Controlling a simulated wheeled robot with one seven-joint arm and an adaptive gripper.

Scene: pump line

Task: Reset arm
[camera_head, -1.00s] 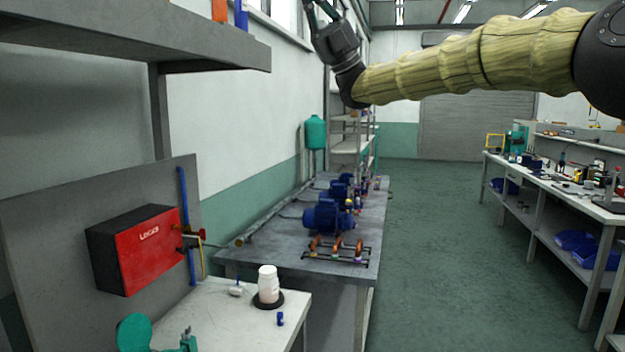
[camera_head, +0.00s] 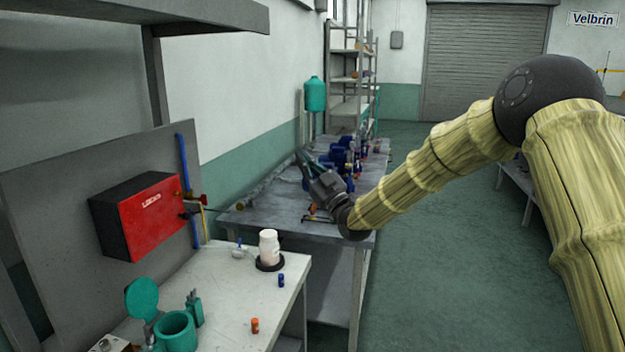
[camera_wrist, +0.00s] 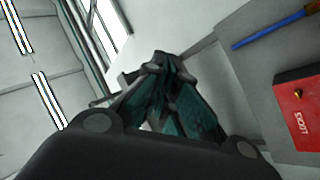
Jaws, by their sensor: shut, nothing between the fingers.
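My gripper (camera_head: 304,160) is at the end of my arm, in the middle of the head view, in front of the long grey bench (camera_head: 285,203) with blue pumps. It points up and to the left. In the wrist view my gripper (camera_wrist: 160,62) has its teal-padded fingers together with nothing between them. The fingertips are above the bench and clear of the red lock box (camera_head: 150,215), which also shows at the right edge of the wrist view (camera_wrist: 298,112).
A white table (camera_head: 225,295) at the lower left holds a white bottle (camera_head: 269,246), a blue cap-like piece (camera_head: 281,280), an orange piece (camera_head: 255,325) and a teal lidded pot (camera_head: 175,328). A grey shelf (camera_head: 200,22) overhangs at the upper left.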

